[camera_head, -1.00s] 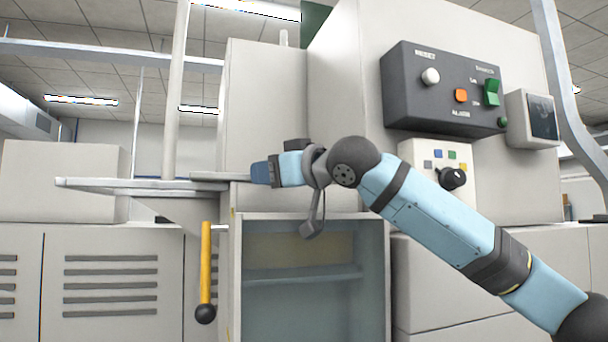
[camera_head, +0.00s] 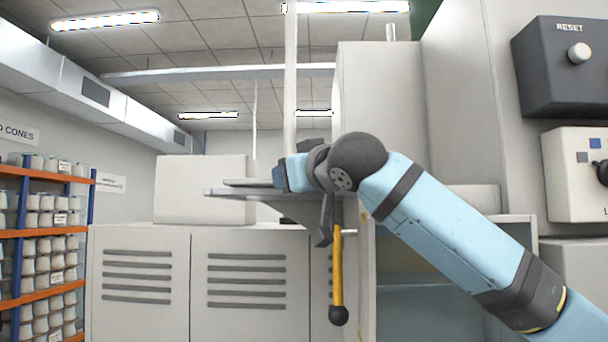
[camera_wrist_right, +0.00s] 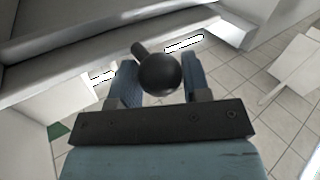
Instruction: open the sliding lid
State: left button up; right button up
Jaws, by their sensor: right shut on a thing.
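The sliding lid (camera_head: 248,182) is a thin flat grey panel, seen nearly edge-on in the head view. It lies over a grey ledge (camera_head: 228,194) that sticks out left of the open-fronted cabinet. My right gripper (camera_head: 280,178) is at the lid's right part, with its fingers pointing left. In the right wrist view, a black ball knob (camera_wrist_right: 160,75) on a short dark stem sits between the two blue fingers, which are shut on it. The lid's right end is hidden behind my gripper and arm. My left gripper is not in view.
A yellow lever (camera_head: 337,270) with a black ball end hangs just below my right wrist. Vented grey cabinets (camera_head: 140,240) and a pale box (camera_head: 200,190) stand to the left. A control box (camera_head: 575,65) is at the right. A rack of cones (camera_head: 45,235) is far left.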

jog(key=o, duration=1.2)
jog(key=b+v, duration=0.4)
jog(key=v, duration=0.9)
jog(key=shift+s+d, duration=0.2)
jog(key=shift+s, duration=0.1)
jog(key=shift+f, duration=0.15)
